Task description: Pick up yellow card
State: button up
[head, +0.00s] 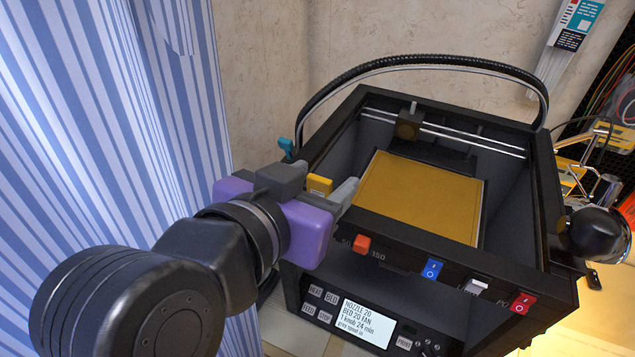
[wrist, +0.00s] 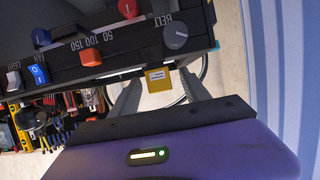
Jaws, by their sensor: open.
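The yellow card (head: 320,184) is a small yellow piece at the left side of the black printer in the head view, partly hidden by my gripper. In the wrist view the card (wrist: 160,79) shows a small pale label and sits just below the printer's dark edge, between my fingers in the picture. My gripper (head: 316,187) is purple with grey fingers. In the wrist view its fingers (wrist: 160,90) are spread apart, one on each side of the card, with nothing visibly clasped. I cannot tell whether a finger touches the card.
The black printer (head: 548,215) has an open top, a tan bed (head: 420,195), and a front row of controls including an orange slider (head: 361,244) close to my gripper. A black cable (head: 430,60) arches behind. A striped curtain (head: 110,110) hangs at left.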

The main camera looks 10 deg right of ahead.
jog(key=shift+c, duration=0.2)
grip_shut()
